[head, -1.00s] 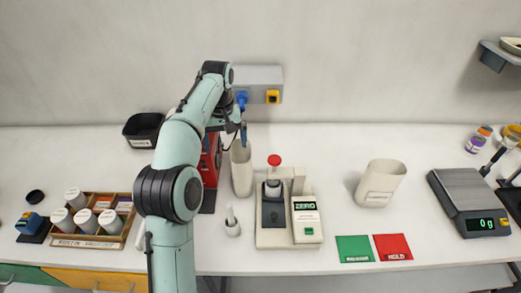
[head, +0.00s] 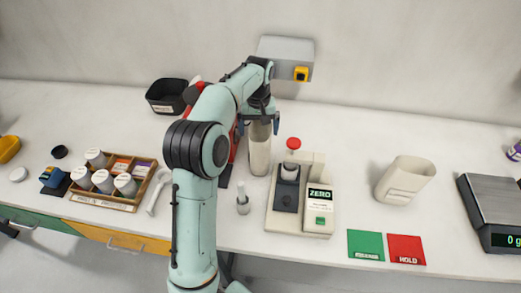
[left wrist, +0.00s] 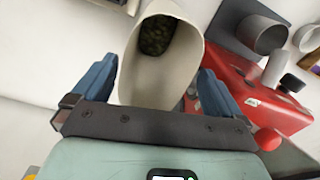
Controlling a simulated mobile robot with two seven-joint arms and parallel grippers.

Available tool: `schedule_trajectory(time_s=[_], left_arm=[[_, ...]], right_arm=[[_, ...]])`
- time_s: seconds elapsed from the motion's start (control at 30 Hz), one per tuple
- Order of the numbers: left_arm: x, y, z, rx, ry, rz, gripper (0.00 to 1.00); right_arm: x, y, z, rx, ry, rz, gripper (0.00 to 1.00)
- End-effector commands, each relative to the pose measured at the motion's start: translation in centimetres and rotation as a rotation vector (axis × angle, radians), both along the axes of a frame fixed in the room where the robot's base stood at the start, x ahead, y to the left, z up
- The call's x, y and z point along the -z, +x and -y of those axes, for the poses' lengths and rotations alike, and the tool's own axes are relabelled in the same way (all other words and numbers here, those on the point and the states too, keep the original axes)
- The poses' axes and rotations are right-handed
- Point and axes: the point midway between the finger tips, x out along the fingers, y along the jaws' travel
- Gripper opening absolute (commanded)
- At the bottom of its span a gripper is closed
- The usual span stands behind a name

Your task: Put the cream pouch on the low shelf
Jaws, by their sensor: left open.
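A tall cream pouch (head: 260,155) stands upright on the bench beside the red machine. In the left wrist view the cream pouch (left wrist: 160,75) has an open mouth with dark green grains inside. My left gripper (head: 258,124) is open at the pouch's upper part, with one blue finger on each side. In the left wrist view a gap shows beside each finger of the left gripper (left wrist: 155,88); contact is not clear. A second cream pouch-like container (head: 405,180) with a label stands farther right. My right gripper and a low shelf are not in view.
The red machine (left wrist: 250,95) is close to the pouch. A beige device (head: 302,205) with a red knob stands to the right, and a small white bottle (head: 243,203) in front. A grey box (head: 285,55) is on the wall. Bench space behind the second container is clear.

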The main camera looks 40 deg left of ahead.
Motion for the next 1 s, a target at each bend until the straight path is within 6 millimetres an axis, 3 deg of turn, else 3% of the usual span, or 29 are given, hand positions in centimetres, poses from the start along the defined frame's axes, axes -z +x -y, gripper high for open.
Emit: schedule_trajectory(time_s=[0.23,0.57,0.77,0.8,1.0], left_arm=[[3.7,0.1,0.6,0.001,0.0,-0.004,1.0],[4.4,0.1,0.6,0.001,0.0,-0.001,1.0],[4.4,0.1,0.6,0.001,0.0,-0.001,0.35],[4.4,0.1,0.6,0.001,0.0,0.0,0.31],[4.3,0.1,0.6,0.001,0.0,0.0,0.3]], right_arm=[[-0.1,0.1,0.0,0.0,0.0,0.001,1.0],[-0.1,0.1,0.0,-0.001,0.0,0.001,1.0],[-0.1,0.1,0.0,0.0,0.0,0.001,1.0],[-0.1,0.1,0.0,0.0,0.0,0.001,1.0],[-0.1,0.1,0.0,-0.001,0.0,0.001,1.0]])
